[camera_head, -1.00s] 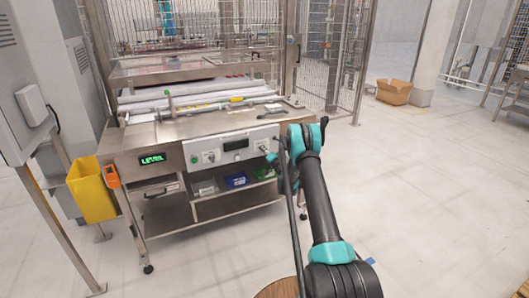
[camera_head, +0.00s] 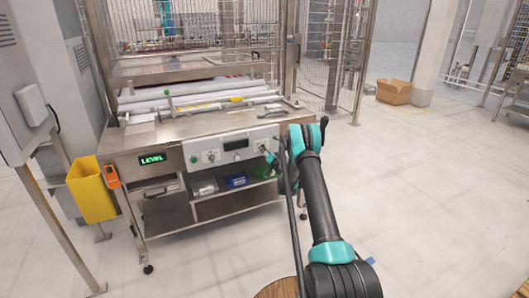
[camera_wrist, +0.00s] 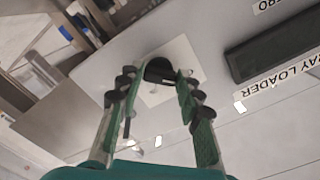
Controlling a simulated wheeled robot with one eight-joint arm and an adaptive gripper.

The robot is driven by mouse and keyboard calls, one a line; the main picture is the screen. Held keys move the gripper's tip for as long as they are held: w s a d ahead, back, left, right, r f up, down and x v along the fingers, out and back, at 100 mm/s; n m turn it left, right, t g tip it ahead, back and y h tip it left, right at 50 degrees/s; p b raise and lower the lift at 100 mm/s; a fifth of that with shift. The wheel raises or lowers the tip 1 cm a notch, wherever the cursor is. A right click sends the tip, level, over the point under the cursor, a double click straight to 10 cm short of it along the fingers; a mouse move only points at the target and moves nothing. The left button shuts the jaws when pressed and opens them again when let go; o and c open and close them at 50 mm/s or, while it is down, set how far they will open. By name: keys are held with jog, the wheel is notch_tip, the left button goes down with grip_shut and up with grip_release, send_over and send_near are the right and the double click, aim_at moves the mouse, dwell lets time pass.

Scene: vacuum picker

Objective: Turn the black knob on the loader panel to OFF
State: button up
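The loader panel (camera_head: 236,146) is a pale grey strip on the front of a steel bench. The black knob (camera_wrist: 160,70) sits on a light square plate (camera_wrist: 183,62) in the wrist view. My gripper (camera_wrist: 157,74) is open, with its green, black-padded fingers on either side of the knob. The right finger looks very close to the knob; I cannot tell whether either finger touches it. In the head view my gripper (camera_head: 268,153) is at the right end of the panel and largely hides this knob. The knob's pointer and OFF mark cannot be made out.
The panel also carries a dark display (camera_head: 236,144), a green button (camera_head: 194,159) and another knob (camera_head: 210,156). Small bins, one blue (camera_head: 236,180), stand on the shelf below. A yellow bin (camera_head: 92,190) hangs at the left.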

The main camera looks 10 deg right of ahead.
jog(key=o, duration=0.4)
jog(key=v, duration=1.2)
jog(key=shift+r, duration=0.1)
